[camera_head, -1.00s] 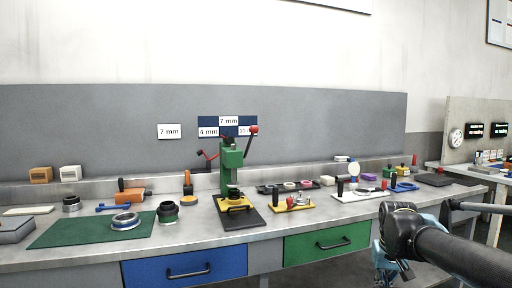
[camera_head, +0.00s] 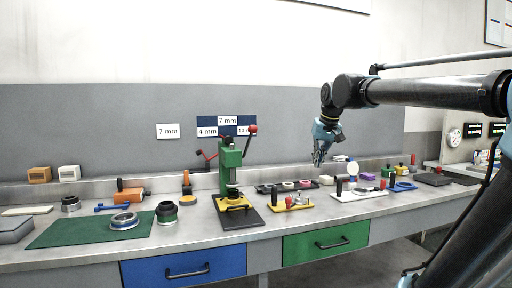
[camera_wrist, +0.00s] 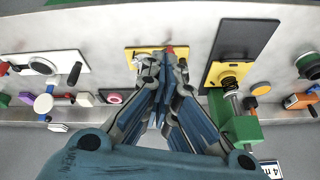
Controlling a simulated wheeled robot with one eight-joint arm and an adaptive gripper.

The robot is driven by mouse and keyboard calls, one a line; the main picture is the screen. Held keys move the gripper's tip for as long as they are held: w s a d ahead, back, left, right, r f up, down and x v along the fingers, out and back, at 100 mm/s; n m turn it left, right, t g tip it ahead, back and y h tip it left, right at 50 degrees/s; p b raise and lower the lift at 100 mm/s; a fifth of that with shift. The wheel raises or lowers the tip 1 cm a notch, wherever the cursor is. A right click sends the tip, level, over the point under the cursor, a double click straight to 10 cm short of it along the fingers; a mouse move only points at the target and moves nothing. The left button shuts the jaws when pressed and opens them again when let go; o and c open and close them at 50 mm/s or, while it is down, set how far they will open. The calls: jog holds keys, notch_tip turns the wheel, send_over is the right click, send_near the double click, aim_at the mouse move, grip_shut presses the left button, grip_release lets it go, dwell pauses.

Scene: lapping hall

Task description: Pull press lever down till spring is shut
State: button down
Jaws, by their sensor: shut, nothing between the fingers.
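The green press (camera_head: 231,168) stands upright on a black base with a yellow plate, at the middle of the bench. Its lever (camera_head: 251,139) rises to the upper right and ends in a red ball knob (camera_head: 253,129). In the wrist view the press (camera_wrist: 243,130) is at the right, with its dark spring (camera_wrist: 230,86) beside the yellow plate; the lever knob cannot be made out there. My gripper (camera_head: 318,164) is shut and empty, pointing down above the bench, right of the press and apart from the lever. It fills the middle of the wrist view (camera_wrist: 165,75).
A yellow fixture (camera_head: 293,203) with a red knob stands right of the press. A dark tray (camera_head: 273,189) with rings lies behind it, and a white board (camera_head: 358,195) farther right. A green mat (camera_head: 80,229) is at left. The air between gripper and lever is clear.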

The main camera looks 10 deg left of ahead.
jog(key=w+a+r+n+y, duration=0.1)
jog(key=w+a+r, duration=0.2)
jog(key=a+r, duration=0.65)
jog(key=w+a+r+n+y, duration=0.1)
jog(key=w+a+r, duration=0.35)
jog(key=a, duration=0.75)
jog(key=w+a+f, duration=0.1)
jog(key=a+f, duration=0.3)
jog(key=f, duration=0.6)
jog(key=shift+a+f, duration=0.2)
jog(key=shift+f, duration=0.1)
